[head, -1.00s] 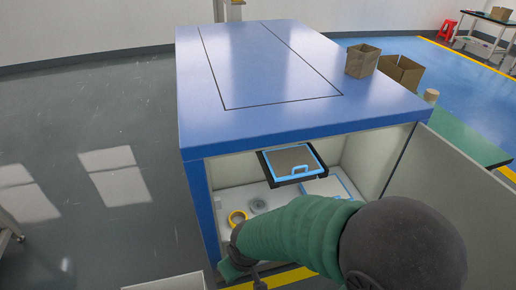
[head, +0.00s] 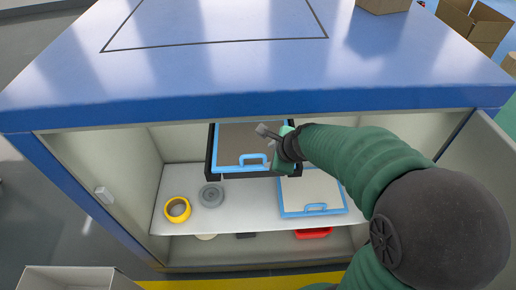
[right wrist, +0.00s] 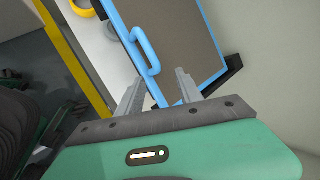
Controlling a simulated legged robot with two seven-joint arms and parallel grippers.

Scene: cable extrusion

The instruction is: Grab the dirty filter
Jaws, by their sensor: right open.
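The dirty filter (head: 245,142) has a grey-brown face and a blue frame with a blue handle (head: 253,160). It sits in a black holder (head: 212,150) under the cabinet top. My right gripper (head: 268,136) is in front of the filter's right part, close to the handle. The dirty filter (right wrist: 180,40) fills the upper middle there. My left gripper is not in view.
On the white shelf (head: 240,212) are a yellow ring (head: 177,209), a grey round part (head: 211,195) and a pale filter with a blue frame (head: 311,190). A red item (head: 314,233) lies below. The blue cabinet top (head: 230,70) overhangs; an open door (head: 475,170) stands right.

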